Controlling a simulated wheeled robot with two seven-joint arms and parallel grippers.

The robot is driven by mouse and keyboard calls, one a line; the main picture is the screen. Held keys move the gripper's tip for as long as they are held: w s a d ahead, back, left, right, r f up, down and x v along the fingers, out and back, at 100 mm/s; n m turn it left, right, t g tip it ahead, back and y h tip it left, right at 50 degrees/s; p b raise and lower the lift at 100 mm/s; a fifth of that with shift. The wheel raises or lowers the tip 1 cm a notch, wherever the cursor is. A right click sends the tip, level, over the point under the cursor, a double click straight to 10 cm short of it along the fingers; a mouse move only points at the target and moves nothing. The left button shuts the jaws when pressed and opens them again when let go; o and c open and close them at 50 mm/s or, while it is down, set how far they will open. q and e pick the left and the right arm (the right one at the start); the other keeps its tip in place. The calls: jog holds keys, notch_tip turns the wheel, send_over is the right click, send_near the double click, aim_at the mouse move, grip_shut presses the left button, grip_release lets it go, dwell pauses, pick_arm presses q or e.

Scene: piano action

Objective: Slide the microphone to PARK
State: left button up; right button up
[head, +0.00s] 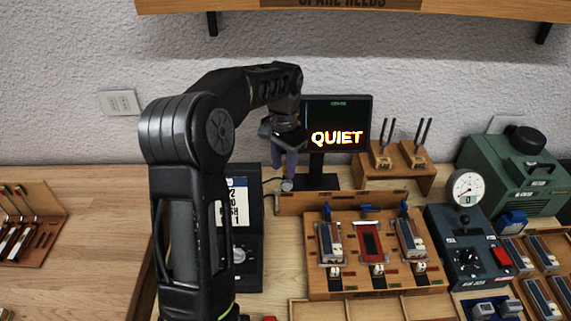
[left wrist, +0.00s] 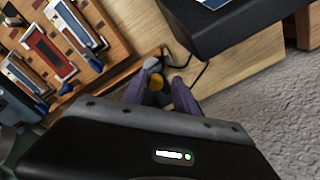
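The microphone, a small grey-headed piece (head: 287,185), is at the left end of a wooden rail (head: 298,203) behind the key-action stand. In the left wrist view the grey head (left wrist: 153,64) shows with a yellow-orange part below it. My left gripper (head: 284,165) points down over the microphone. In the left wrist view its purple fingers (left wrist: 161,82) stand apart on either side of the microphone; a gap shows beside the right finger. Whether either finger touches it is unclear. I see no readable PARK mark. My right gripper is not in view.
A monitor reading QUIET (head: 337,137) stands just behind and right of the gripper. The key-action stand (head: 350,278) is in front, tuning forks on a wooden block (head: 368,171) at right. A cable runs near the microphone.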

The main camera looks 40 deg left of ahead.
pick_arm(q)
jog(key=shift+o, duration=0.6)
jog(key=shift+w+d, duration=0.1)
jog(key=shift+r, duration=0.5)
notch_tip(320, 180, up, 7)
jog(key=shift+f+p, duration=0.1)
jog(key=shift+p, duration=0.2)
